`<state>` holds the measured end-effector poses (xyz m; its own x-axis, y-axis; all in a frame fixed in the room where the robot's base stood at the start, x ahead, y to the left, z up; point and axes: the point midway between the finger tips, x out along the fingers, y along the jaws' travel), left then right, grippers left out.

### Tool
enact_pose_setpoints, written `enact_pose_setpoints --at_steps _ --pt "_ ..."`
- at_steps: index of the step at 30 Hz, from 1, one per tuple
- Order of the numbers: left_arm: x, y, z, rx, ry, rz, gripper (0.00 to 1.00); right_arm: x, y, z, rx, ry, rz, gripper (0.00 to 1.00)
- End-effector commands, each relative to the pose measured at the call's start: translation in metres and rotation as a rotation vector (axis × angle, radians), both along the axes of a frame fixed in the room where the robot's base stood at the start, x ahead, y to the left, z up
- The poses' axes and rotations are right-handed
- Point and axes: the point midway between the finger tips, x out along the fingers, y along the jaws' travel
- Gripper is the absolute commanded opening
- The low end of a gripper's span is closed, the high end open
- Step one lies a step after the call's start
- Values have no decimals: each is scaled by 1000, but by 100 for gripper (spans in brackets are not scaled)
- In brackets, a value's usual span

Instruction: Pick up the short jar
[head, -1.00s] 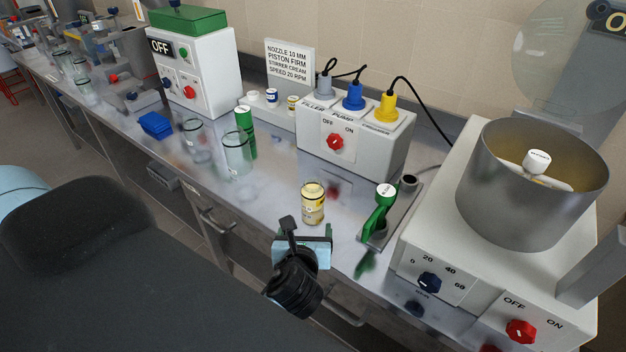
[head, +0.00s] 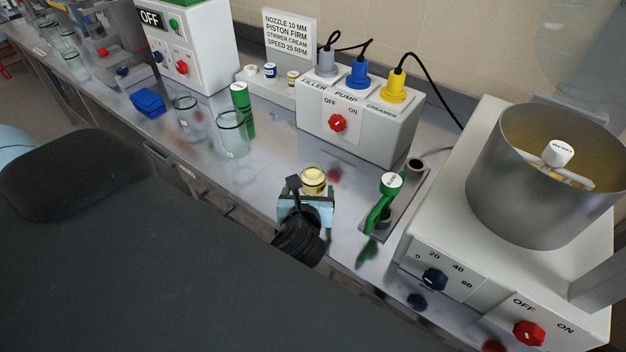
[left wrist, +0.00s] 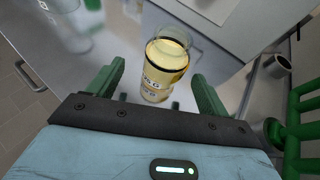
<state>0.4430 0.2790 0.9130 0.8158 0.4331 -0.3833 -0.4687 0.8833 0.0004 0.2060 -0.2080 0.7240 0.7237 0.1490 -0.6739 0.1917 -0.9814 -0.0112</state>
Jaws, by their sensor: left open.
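The short jar (head: 314,177) is clear glass with yellow contents and stands on the steel bench. In the left wrist view the jar (left wrist: 164,68) shows between and just beyond the two green fingers, with a gap on each side. My left gripper (head: 306,198) is in front of the jar in the head view and hides its lower part. My left gripper (left wrist: 160,92) is open and does not visibly touch the jar. My right gripper is not in view.
An empty glass (head: 233,137) and a green tube (head: 241,103) stand to the left. A mixer with a steel bowl (head: 530,190) is at right.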

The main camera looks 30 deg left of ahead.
Motion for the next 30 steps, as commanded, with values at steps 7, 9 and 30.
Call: enact_pose_setpoints --at_steps 7,9,30 --pt "24 6 -11 -2 0 2 79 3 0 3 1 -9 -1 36" --pt "32 9 -14 0 0 1 79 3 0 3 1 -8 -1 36" --pt "44 16 -20 -1 -1 -1 44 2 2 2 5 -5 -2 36"
